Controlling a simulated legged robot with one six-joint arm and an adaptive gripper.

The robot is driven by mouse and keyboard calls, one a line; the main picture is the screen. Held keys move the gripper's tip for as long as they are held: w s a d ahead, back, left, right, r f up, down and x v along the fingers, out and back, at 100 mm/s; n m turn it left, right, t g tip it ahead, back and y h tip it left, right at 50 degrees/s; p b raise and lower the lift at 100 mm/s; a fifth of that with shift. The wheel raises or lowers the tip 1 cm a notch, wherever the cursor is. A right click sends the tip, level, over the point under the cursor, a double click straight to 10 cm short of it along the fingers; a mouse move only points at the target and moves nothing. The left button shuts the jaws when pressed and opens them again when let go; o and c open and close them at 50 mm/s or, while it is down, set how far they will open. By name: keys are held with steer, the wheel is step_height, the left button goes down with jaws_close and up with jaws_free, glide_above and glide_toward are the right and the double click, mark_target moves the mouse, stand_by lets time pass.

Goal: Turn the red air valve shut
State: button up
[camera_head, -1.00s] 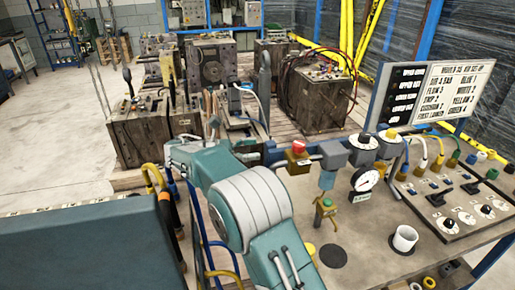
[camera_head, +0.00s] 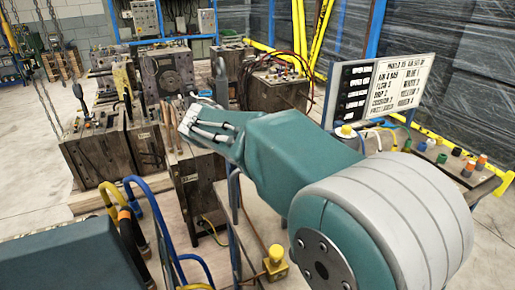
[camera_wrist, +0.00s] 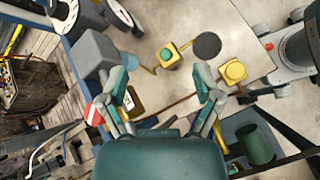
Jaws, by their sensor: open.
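The red air valve (camera_wrist: 94,114) shows in the wrist view as a small red and white patch just left of my left finger, partly covered by that finger. A yellow block with a label (camera_wrist: 136,103) lies close by, between the fingers. My gripper (camera_wrist: 162,84) is open above the bench, its two fingers well apart, with nothing held. The valve is beside the left finger, outside the gap; I cannot tell whether they touch.
The wrist view shows a grey regulator (camera_wrist: 95,52), a green button on a yellow base (camera_wrist: 168,55), a black disc (camera_wrist: 207,45), a yellow knob (camera_wrist: 233,71) and a green cup (camera_wrist: 257,144). The head view shows a sign board (camera_head: 377,92) and wooden-sided moulds (camera_head: 95,152).

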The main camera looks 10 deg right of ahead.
steer(key=s+f+m+t+y, duration=0.25)
steer(key=s+m+y, duration=0.2)
steer(key=s, duration=0.25)
steer(key=s+f+m+t+y, duration=0.2)
steer(key=s+m+t+y, duration=0.15)
steer(key=s+m, duration=0.35)
steer(key=w+t, duration=0.4)
steer(key=w, duration=0.5)
steer(key=w+r+t+y, duration=0.1)
steer(key=w+t, duration=0.2)
steer(key=w, duration=0.5)
steer(key=w+m+t+y, duration=0.1)
steer(key=w+t, duration=0.3)
steer(key=w, duration=0.5)
steer(key=shift+w+a+r+t, duration=0.3)
steer(key=shift+w, duration=0.05)
jaws_close()
